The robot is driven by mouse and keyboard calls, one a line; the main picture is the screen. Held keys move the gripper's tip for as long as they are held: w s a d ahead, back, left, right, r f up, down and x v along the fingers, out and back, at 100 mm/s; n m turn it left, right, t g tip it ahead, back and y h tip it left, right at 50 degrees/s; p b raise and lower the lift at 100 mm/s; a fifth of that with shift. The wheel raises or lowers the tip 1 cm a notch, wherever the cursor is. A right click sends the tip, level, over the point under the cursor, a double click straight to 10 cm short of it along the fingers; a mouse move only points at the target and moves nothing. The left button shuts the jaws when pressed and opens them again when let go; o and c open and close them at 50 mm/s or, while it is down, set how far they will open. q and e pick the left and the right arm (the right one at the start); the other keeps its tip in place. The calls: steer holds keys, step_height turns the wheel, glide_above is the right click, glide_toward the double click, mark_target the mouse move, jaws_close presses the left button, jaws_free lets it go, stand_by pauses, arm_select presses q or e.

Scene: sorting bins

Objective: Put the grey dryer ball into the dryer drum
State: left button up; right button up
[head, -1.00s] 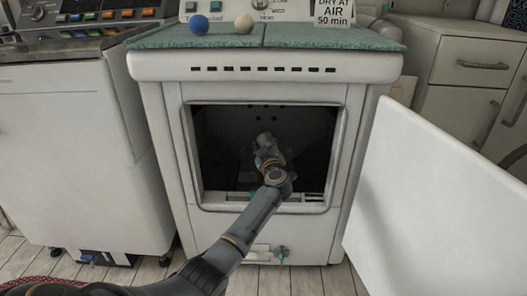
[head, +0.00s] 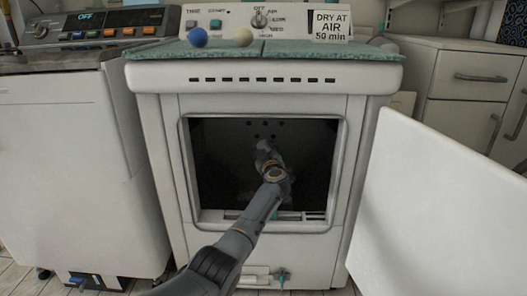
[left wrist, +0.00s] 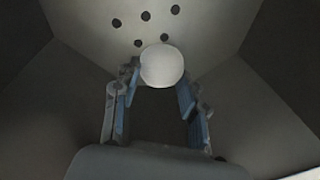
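The grey dryer ball (left wrist: 162,65) looks pale and round in the left wrist view, between the tips of my left gripper (left wrist: 159,82). The fingers are spread to about the ball's width and appear shut on it. My left arm reaches through the open front of the dryer drum (head: 222,160), with the left gripper (head: 264,150) inside the dark cavity. The ball cannot be made out in the head view. The drum's perforated back wall (left wrist: 210,38) lies beyond the ball. My right gripper is not in view.
The open white dryer door (head: 430,205) stands at the right. A blue ball (head: 197,38) and a cream ball (head: 243,37) rest on the green mat (head: 330,52) on top, near a drying sign (head: 329,26). A washer (head: 75,160) stands at the left.

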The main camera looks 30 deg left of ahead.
arm_select(q)
steer(key=o, duration=0.4)
steer(key=shift+d, duration=0.15)
steer(key=v, duration=1.1)
steer(key=shift+s+d, duration=0.25)
steer(key=shift+s, duration=0.05)
